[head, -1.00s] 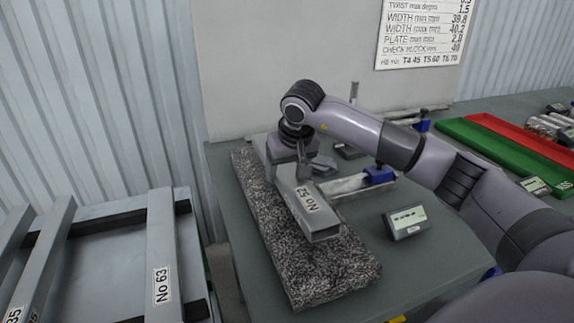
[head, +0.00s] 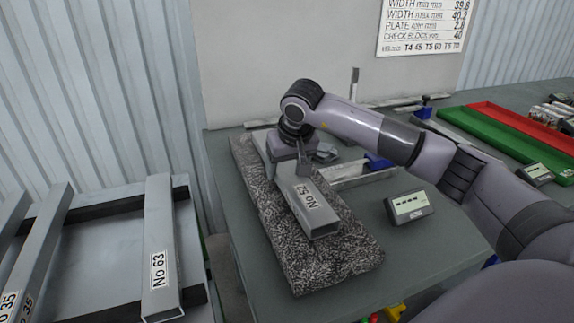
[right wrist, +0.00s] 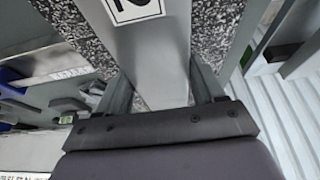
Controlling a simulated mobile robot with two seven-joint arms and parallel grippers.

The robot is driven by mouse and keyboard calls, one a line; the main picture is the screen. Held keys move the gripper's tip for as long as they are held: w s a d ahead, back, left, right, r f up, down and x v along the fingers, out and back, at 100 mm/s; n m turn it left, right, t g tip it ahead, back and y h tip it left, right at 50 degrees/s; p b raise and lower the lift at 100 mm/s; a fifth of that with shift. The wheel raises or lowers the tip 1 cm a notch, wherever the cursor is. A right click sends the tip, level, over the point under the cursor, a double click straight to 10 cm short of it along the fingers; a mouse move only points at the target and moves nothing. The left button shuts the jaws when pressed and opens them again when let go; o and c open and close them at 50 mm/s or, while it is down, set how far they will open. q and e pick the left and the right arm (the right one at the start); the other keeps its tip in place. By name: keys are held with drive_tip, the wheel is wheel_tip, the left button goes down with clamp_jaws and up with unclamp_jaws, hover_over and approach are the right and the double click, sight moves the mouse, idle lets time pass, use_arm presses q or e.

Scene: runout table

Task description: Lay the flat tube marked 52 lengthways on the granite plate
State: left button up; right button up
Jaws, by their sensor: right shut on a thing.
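The flat tube marked No 52 (head: 311,203) is a grey rectangular tube with a white label. It lies along the length of the speckled granite plate (head: 336,262), within the plate's width. Whether it touches the plate all along cannot be told. My right gripper (head: 297,165) is shut on the tube from above, toward its far end. In the right wrist view the tube (right wrist: 157,60) runs between the fingers, with the granite plate (right wrist: 85,28) on both sides. My left gripper is not in view.
A small display box (head: 409,206) stands right of the plate. A grey measuring tool with a blue part (head: 378,162) lies beside the plate. Green (head: 505,142) and red (head: 522,122) trays lie at the right. A rack at the left holds tube No 63 (head: 158,235) and others.

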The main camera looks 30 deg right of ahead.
drive_tip(key=shift+f, duration=0.2)
drive_tip(key=o, duration=1.4)
drive_tip(key=shift+o, duration=0.8)
drive_tip(key=b+v, duration=0.1)
drive_tip(key=v, duration=0.5)
drive_tip(key=shift+s+r, duration=0.15)
drive_tip(key=shift+r, duration=0.1)
drive_tip(key=shift+s+a+r, duration=0.1)
drive_tip(key=shift+s+r, duration=0.05)
drive_tip(key=shift+r, duration=0.15)
